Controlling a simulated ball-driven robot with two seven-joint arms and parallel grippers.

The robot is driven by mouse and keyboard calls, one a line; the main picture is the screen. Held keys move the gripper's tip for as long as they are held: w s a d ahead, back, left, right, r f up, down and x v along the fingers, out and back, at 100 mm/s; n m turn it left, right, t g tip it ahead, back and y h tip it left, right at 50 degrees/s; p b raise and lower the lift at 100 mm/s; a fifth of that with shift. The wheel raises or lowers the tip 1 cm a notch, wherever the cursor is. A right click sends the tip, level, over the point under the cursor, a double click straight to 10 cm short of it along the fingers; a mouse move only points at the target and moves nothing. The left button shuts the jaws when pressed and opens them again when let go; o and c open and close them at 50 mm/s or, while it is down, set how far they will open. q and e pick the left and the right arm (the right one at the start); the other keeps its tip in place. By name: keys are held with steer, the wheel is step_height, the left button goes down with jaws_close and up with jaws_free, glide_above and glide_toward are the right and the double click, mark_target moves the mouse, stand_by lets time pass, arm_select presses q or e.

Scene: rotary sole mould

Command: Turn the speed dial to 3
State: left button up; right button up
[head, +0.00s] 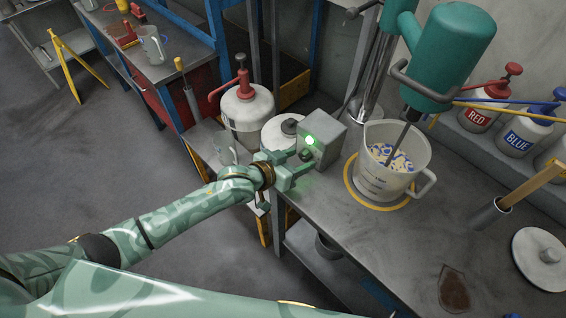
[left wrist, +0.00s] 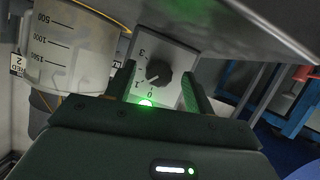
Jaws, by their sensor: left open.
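The speed dial (left wrist: 158,75) is a dark round knob on a grey control box (head: 324,139). In the left wrist view, the marks 0, 1 and 3 can be read around it. Its pale pointer line seems to point to the lower left, near 1. A green lamp (head: 309,141) glows on the box; it also shows in the left wrist view (left wrist: 146,103). My left gripper (head: 301,168) is open at the box's front face, its fingers on either side of the dial. I cannot tell whether they touch it. My right gripper is out of view.
A measuring jug (head: 386,178) with pale, blue-flecked contents stands right of the box under a teal mixer (head: 447,55). A white bottle with a red pump (head: 247,108) stands behind my gripper.

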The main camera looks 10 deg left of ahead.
arm_select(q)
steer(key=p+v, duration=0.3)
steer(key=v, duration=1.3)
steer(key=shift+p, duration=0.35)
